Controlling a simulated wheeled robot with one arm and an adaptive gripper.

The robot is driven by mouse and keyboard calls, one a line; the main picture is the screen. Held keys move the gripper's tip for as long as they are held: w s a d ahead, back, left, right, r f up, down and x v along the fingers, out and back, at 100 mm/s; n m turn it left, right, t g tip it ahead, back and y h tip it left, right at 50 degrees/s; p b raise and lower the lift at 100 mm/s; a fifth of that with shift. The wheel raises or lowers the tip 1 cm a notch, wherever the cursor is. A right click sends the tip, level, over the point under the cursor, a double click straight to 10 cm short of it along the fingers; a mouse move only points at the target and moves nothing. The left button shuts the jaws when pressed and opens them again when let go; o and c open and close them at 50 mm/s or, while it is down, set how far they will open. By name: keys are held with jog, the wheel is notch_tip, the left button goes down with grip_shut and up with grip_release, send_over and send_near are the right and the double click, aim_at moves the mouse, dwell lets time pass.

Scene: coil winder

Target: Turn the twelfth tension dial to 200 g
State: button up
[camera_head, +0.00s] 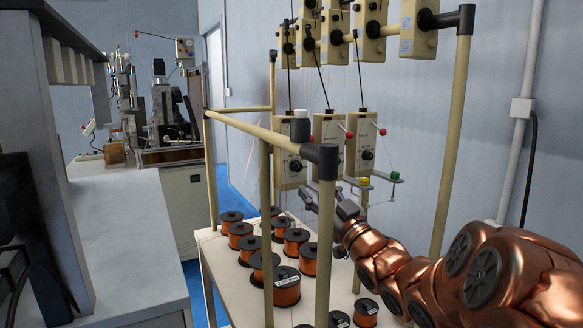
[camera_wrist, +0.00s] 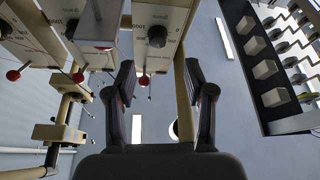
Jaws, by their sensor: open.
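Cream tension units with black round dials hang on a beige pipe frame. In the head view, three lower units show: a near-left one (camera_head: 291,152), a middle one (camera_head: 325,128) and a right one (camera_head: 359,146) with its black dial (camera_head: 367,155). No number marks which is twelfth, and the scale values are too small to read. My gripper (camera_head: 321,193) is just below the lower units. In the wrist view my gripper (camera_wrist: 160,78) is open and empty. A black dial (camera_wrist: 157,37) on a cream unit lies ahead between its fingers, apart from them.
An upper row of tension units (camera_head: 336,36) hangs above. Frame posts (camera_head: 327,230) stand close to my arm. Copper wire spools (camera_head: 287,287) fill the white table below. Red-tipped levers (camera_wrist: 143,80) and a green-topped guide (camera_head: 395,176) stick out near the units.

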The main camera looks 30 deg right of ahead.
aim_at(298, 168)
jog(key=p+x, duration=0.1)
jog(key=x, duration=0.1)
jog(key=p+x, duration=0.1)
jog(key=x, duration=0.2)
jog(key=shift+w+d+r, duration=0.2)
jog(key=shift+w+r, duration=0.05)
jog(key=shift+p+x, duration=0.45)
jog(key=shift+x, duration=0.5)
jog(key=shift+f, duration=0.1)
jog(key=shift+c, duration=0.4)
grip_shut()
jog(key=shift+a, duration=0.15)
